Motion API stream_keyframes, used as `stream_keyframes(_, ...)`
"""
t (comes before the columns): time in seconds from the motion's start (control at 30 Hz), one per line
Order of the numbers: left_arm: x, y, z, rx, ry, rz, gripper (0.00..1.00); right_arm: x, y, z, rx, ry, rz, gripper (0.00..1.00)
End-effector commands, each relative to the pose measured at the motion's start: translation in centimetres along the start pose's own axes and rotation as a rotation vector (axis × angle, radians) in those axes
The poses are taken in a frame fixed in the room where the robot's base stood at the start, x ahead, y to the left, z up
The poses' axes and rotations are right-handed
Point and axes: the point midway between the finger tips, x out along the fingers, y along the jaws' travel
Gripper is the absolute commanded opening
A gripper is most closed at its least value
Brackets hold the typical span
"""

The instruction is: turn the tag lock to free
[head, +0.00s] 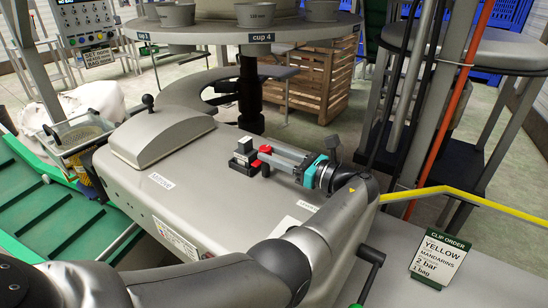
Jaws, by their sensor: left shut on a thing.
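My left gripper (258,161) reaches in over the grey machine housing (190,190), pointing left, with red fingertips and a teal band at its wrist. It is shut on a small block with a black top and a pale grey lower part, which I take to be the tag lock (243,149). The block stands on top of the housing, and the fingers partly hide its base. Whether it is turned to free or locked cannot be told. Small white labels on the housing are too small to read surely. My right gripper is not in view.
A rounded hood (162,135) with a black knob stands left on the housing. A round platform (240,29) with cups is above and behind. A clip order sign (438,257) stands at right beside a yellow strip (470,202).

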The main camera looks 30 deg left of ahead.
Motion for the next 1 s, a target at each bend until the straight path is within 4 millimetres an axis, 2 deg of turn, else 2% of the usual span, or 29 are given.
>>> stream_keyframes(0.23,0.1,0.0,0.2,-0.003,-0.002,0.003,0.00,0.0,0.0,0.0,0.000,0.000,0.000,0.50)
stream_keyframes(0.27,0.1,0.0,0.2,-0.003,-0.002,0.003,0.40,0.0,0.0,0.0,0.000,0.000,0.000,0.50)
stream_keyframes(0.5,0.1,0.0,0.1,-0.002,-0.001,0.001,0.67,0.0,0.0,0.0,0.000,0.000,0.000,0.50)
stream_keyframes(0.83,-0.4,0.0,0.0,-0.001,0.000,-0.001,0.68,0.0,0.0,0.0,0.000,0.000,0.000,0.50)
stream_keyframes(1.0,-2.9,-0.1,0.0,-0.001,0.001,-0.003,0.68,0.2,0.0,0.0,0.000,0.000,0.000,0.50)
